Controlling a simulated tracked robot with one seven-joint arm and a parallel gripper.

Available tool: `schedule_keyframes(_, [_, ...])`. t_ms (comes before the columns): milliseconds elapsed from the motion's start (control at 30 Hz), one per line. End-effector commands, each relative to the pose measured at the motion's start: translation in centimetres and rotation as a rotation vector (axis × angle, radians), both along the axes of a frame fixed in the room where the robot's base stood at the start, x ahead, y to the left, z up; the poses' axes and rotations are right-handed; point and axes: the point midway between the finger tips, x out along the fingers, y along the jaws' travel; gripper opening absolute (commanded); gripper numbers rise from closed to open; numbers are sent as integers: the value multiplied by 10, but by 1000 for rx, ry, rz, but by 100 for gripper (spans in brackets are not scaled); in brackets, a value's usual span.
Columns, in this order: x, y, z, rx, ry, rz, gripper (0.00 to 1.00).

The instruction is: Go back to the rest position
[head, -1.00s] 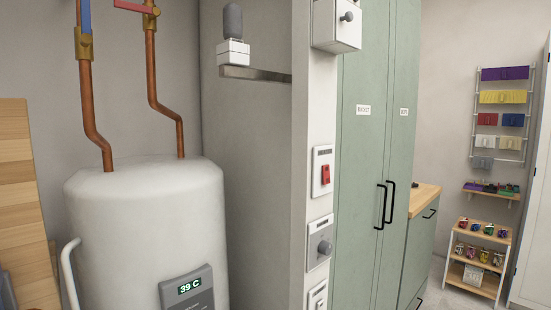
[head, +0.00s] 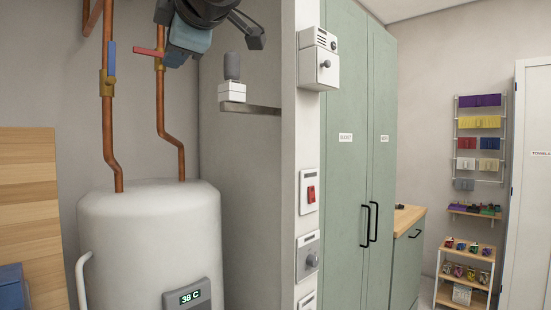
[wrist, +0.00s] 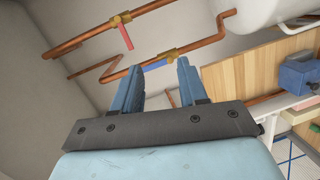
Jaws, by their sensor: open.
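My gripper (wrist: 160,72) is open and empty in the wrist view, with its two blue fingers apart. Beyond it are copper pipes with a red-handled valve (wrist: 125,38) and a blue-handled valve (wrist: 157,66). In the head view, part of my arm shows at the top edge, in front of the pipes above the white water heater (head: 150,230). The red valve handle (head: 148,52) lies across its pipe; the blue handle (head: 111,55) lies along its pipe. The gripper's fingers cannot be made out clearly in the head view.
A grey partition with switches (head: 310,190) stands right of the heater. Green cabinets (head: 345,150) and a wooden counter (head: 408,216) follow. A towel rack (head: 479,140) and a small shelf cart (head: 465,272) stand at the far wall. A wooden panel (head: 30,210) is at left.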

Motion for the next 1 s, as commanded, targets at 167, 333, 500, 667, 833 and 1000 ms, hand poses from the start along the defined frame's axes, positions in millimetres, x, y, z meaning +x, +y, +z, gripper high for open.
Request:
schedule_keyframes(167, [29, -45, -41, 38, 129, -126, 43])
schedule_keyframes(333, [57, -115, -102, 124, 319, -322, 43])
schedule_keyframes(500, [67, -194, -171, 251, 522, -544, 43])
schedule_keyframes(667, [58, -266, -239, 402, 709, -762, 43])
schedule_keyframes(833, [28, -333, -313, 602, 903, -1002, 43])
schedule_keyframes(1000, [-13, -375, -378, 804, 1067, -1207, 43])
